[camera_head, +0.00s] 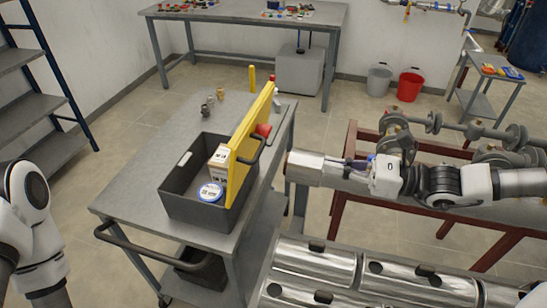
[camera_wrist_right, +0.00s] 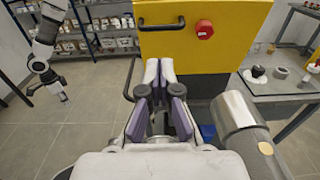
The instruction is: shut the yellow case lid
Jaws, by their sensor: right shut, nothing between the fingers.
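The yellow case lid (camera_head: 244,143) stands upright along the right side of an open dark grey case (camera_head: 185,212) on the cart. Its outer face shows in the right wrist view (camera_wrist_right: 168,42) with a red knob (camera_wrist_right: 204,29). A printed carton (camera_head: 219,160) and a blue-and-white tub (camera_head: 210,192) are in the case. My right gripper (camera_wrist_right: 158,74) is shut and empty, right of the lid and apart from it. My left arm is at the left edge; its gripper (camera_wrist_right: 64,97) shows small in the right wrist view, jaws unclear.
The grey cart (camera_head: 135,205) has a dark push handle (camera_head: 150,247) at its near end. Small jars (camera_head: 208,105) and a yellow post (camera_head: 252,78) stand behind the case. Metal cylinders (camera_head: 310,262) lie at the front. Pipework on a red-brown frame (camera_head: 350,145) sits behind my right arm.

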